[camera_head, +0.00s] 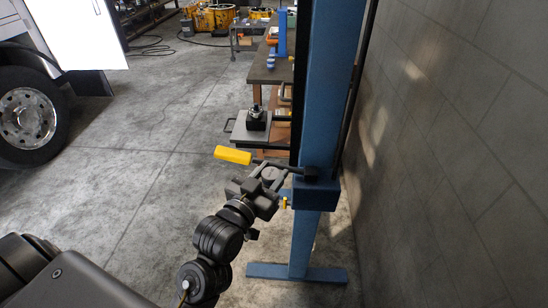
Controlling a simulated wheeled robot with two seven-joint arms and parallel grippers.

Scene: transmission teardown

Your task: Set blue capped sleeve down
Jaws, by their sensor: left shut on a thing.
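My left gripper (271,174) is in the middle of the view, beside the blue column. It is shut on a grey round thing (269,173) between its fingers. I cannot tell if this is the blue capped sleeve; no blue shows on it. Two small blue things (270,62) stand on the workbench further back, too small to make out well. My right gripper is not in view.
A blue upright column (325,110) with a floor foot stands just right of my gripper. Behind are a grey plate (243,131) bearing a dark part and a workbench (272,75). Open floor lies left.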

